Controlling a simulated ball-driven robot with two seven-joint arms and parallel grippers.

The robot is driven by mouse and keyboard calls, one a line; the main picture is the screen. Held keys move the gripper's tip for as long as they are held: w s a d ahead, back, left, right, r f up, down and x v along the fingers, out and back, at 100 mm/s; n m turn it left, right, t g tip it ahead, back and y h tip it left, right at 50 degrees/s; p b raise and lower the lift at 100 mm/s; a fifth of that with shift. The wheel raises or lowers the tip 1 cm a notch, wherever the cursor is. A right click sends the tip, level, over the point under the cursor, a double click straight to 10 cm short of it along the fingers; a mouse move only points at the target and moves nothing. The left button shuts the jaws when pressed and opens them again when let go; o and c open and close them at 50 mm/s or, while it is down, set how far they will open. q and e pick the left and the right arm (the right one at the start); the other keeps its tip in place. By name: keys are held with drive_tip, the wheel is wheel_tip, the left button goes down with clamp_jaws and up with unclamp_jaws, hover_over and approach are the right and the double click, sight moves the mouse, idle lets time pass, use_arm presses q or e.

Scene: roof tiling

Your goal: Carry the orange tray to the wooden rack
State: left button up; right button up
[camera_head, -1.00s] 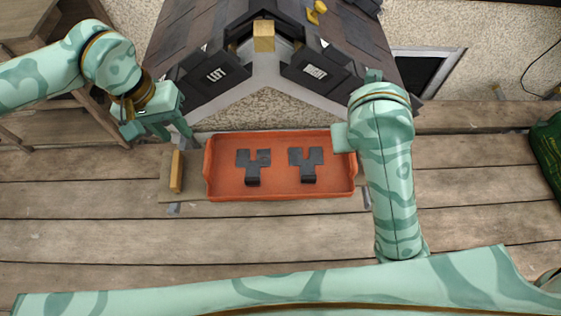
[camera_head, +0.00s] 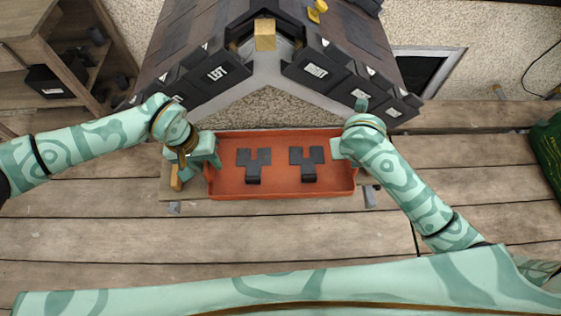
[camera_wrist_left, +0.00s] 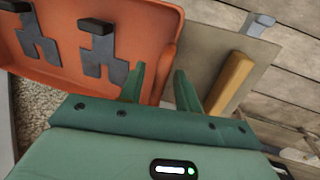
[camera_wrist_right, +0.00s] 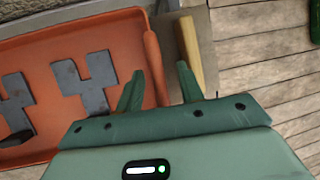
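The orange tray (camera_head: 280,191) lies level on a low plank stand in the middle of the head view. Two dark notched tiles, a left one (camera_head: 253,165) and a right one (camera_head: 306,163), lie in it. My left gripper (camera_head: 207,163) is at the tray's left end. In the left wrist view its fingers (camera_wrist_left: 160,78) are apart, with the tray's end wall (camera_wrist_left: 168,62) between or just beyond them. My right gripper (camera_head: 343,150) is at the right end, fingers (camera_wrist_right: 158,78) apart around the end wall line. Contact cannot be told. The wooden rack (camera_head: 75,52) stands at upper left.
The rack holds a black box (camera_head: 50,84) and small dark items. A model roof (camera_head: 265,85) with tiles marked LEFT and RIGHT stands right behind the tray. A yellow wooden bar (camera_wrist_left: 232,82) sits beside the tray's end. The plank floor (camera_head: 240,235) in front is clear.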

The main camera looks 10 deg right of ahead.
use_arm(q)
drive_tip(key=shift+f, duration=0.15)
use_arm(e)
drive_tip(key=shift+f, duration=0.1)
use_arm(q)
drive_tip(key=shift+c, duration=0.3)
use_arm(e)
drive_tip(key=shift+c, duration=0.3)
use_arm(q)
clamp_jaws()
use_arm(e)
clamp_jaws()
